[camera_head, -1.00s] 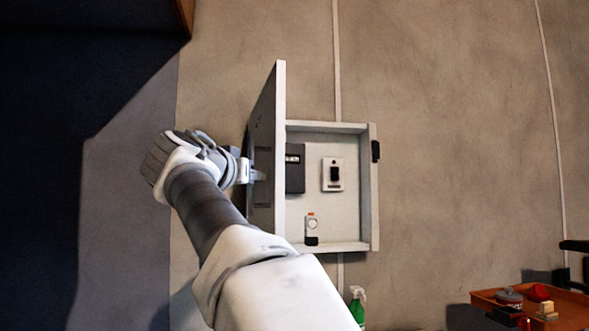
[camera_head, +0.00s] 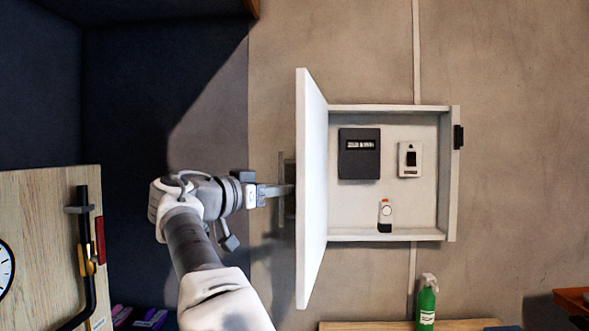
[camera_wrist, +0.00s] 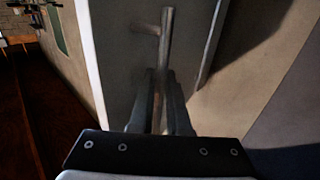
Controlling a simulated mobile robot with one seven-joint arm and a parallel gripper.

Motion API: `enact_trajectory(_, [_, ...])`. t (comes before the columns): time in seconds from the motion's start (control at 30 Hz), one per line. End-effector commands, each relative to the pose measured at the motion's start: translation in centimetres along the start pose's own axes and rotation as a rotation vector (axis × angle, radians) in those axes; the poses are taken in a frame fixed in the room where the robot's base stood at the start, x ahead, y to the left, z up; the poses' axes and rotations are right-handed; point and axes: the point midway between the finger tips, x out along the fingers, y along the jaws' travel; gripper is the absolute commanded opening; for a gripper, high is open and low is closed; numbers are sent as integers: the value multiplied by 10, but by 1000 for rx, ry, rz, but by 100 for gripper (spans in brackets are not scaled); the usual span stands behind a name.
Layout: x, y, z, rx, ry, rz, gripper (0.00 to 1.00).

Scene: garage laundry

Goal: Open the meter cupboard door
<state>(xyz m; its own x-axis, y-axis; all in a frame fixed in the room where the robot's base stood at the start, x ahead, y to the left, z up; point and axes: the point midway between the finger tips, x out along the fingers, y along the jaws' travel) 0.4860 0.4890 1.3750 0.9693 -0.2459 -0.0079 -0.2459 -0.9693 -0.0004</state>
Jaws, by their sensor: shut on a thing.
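The white meter cupboard (camera_head: 448,170) is fixed to the wall in the head view. Its door (camera_head: 313,200) stands wide open, swung out from the cupboard's left side, with its inner face visible. My gripper (camera_head: 283,190) is on the outer side of the door, shut on the bar handle (camera_head: 281,165). In the wrist view my gripper's fingers (camera_wrist: 160,108) close around the lower part of the handle (camera_wrist: 167,35) against the door's outer face (camera_wrist: 125,60). The exact finger contact is dark and hard to make out.
Inside the cupboard are a dark meter (camera_head: 359,153), a white switch (camera_head: 410,159) and a small white-and-black device (camera_head: 385,215). A green spray bottle (camera_head: 426,303) stands below. A wooden panel (camera_head: 40,240) with a dark rail is at left. The wall right of the cupboard is clear.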

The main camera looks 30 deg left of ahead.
Motion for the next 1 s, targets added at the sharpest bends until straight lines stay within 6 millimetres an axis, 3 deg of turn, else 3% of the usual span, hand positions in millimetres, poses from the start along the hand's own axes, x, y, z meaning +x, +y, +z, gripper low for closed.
enact_trajectory(0.23, [-8,-11,4,-7,-3,23,0])
enact_trajectory(0.8, [-12,-13,6,-5,-3,31,0])
enact_trajectory(0.83, [-12,-13,6,-5,-3,31,18])
enact_trajectory(1.0, [-10,-12,4,-3,1,32,44])
